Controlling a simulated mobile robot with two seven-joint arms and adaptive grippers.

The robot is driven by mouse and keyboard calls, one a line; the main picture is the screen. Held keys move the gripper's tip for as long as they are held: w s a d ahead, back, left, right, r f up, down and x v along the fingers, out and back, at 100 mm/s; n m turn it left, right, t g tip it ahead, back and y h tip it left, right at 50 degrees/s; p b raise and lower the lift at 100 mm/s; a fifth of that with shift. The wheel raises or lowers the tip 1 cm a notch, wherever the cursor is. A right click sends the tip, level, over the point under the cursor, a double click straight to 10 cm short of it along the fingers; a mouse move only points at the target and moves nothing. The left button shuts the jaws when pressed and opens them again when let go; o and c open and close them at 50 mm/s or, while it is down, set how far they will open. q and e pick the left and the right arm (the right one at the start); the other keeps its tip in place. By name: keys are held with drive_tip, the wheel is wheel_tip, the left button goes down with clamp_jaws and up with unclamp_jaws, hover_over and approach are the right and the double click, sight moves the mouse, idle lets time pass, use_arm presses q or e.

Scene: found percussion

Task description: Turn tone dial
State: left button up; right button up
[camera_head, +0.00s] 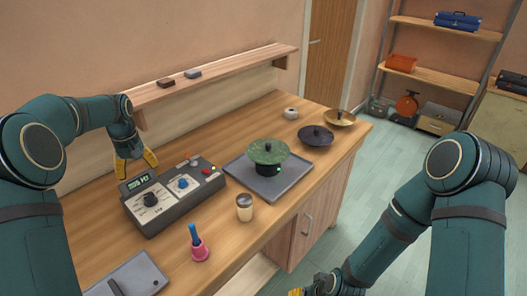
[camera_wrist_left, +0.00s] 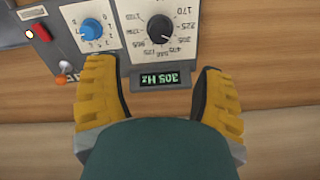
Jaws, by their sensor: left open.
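The tone generator (camera_head: 172,208) is a grey box on the bench, at the left in the head view. Its black tone dial (camera_head: 150,199) has a white pointer and a printed scale. The dial also shows in the left wrist view (camera_wrist_left: 160,28), upside down. The display (camera_wrist_left: 161,78) reads 305 Hz. A blue knob (camera_head: 183,183) sits beside the dial. My left gripper (camera_head: 137,170) is open behind the box; in the left wrist view its yellow fingers (camera_wrist_left: 162,95) are spread on either side of the display, apart from the dial. My right gripper (camera_head: 297,292) shows only partly at the bottom edge.
A jar (camera_head: 244,208) and a pink bell-shaped item (camera_head: 200,252) stand in front of the box. A shelf (camera_head: 220,72) runs along the wall behind. Dark and brass cymbals lie at the far right.

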use_arm(q)
drive_tip(key=n+t+h+b, duration=0.2)
drive_tip(key=n+h+b, duration=0.3)
drive_tip(key=n, duration=1.3)
approach(148, 196)
drive_tip(key=shift+t+y, duration=0.3)
drive_tip(key=shift+y, duration=0.4)
drive_tip(key=b+x, duration=0.1)
drive_tip(key=x, duration=0.2)
drive_tip(key=d+b+x, duration=0.1)
drive_tip(key=x, duration=0.2)
drive_tip(key=b+x, duration=0.2)
drive_tip(key=x, duration=0.2)
drive_tip(key=shift+s+d, duration=0.15)
drive_tip(key=shift+s, duration=0.1)
use_arm(e)
wheel_tip(148, 196, down, 9)
drive_tip(key=s, duration=0.2)
drive_tip(key=shift+a+g, duration=0.25)
drive_tip(key=shift+g, duration=0.05)
use_arm(q)
drive_tip(key=shift+r, duration=0.1)
clamp_jaws()
